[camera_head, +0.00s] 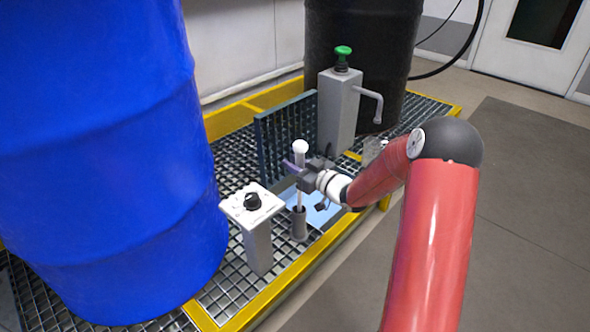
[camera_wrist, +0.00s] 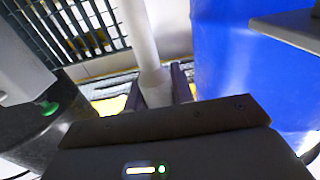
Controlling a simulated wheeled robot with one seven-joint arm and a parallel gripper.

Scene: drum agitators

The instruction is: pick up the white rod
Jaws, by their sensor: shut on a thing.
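The white rod (camera_head: 300,147) stands upright with a rounded white top. Its thin lower shaft runs down to a grey cylindrical holder (camera_head: 299,226) on the grating, and its bottom end is hidden there. My gripper (camera_head: 298,170) reaches in from the right and is shut on the rod just below the top. In the wrist view the rod (camera_wrist: 140,35) passes between the two dark fingers (camera_wrist: 158,88).
A large blue drum (camera_head: 110,150) fills the left. A grey pedestal with a black knob (camera_head: 252,203) stands close to the holder. Behind are a grey post with a green button (camera_head: 343,52), a dark barred panel (camera_head: 285,125) and a black drum (camera_head: 385,50). Floor at right is clear.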

